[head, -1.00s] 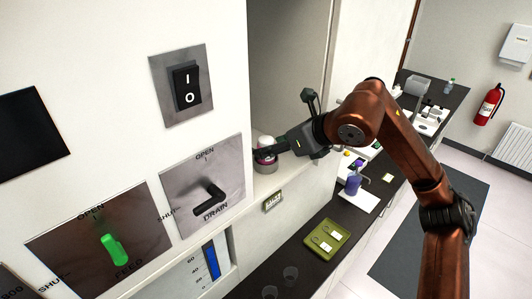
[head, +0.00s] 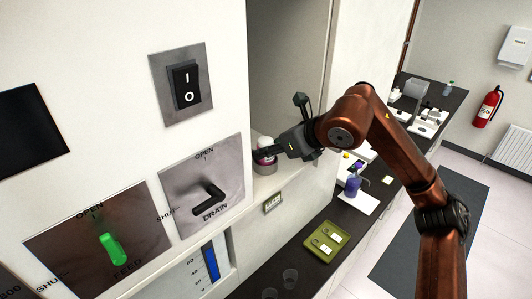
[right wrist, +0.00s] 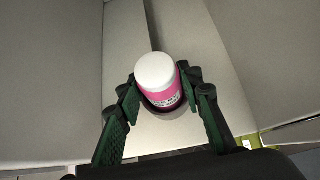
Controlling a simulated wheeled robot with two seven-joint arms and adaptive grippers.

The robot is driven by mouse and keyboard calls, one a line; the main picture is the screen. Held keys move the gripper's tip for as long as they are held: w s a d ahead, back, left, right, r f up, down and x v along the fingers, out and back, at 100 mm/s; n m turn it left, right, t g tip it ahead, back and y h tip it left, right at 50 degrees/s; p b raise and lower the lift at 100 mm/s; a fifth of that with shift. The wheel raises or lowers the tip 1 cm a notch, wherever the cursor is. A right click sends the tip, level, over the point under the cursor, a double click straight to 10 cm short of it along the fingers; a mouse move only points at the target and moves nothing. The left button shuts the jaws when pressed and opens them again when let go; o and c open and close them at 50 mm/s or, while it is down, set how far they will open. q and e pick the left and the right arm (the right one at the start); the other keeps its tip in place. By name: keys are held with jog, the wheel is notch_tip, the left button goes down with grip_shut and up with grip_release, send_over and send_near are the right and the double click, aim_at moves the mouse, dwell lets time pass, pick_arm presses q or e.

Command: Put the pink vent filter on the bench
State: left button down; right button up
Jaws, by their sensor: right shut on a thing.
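The pink vent filter (head: 264,153) has a white cap and stands in the recess of the white cell processor. In the right wrist view the filter (right wrist: 163,90) is upright between my fingers, with a dark round rim around its lower part. My right gripper (head: 267,152) reaches in from the right and is shut on the filter. Its green-padded fingers (right wrist: 160,88) flank it on both sides in the right wrist view. The dark bench (head: 282,258) runs below and to the right of the recess. My left gripper is not in view.
A green tray (head: 346,238) with white labels, clear cups (head: 290,275) and a purple bottle (head: 353,184) on a white sheet stand on the bench. Bare bench lies between the cups and the tray. The drain lever (head: 209,198) and rocker switch (head: 187,86) are left of the recess.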

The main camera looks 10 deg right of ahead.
aim_at(263, 138)
grip_shut()
jog(key=shift+r, duration=0.45)
jog(key=shift+r+p, duration=1.25)
jog(key=shift+r, duration=0.4)
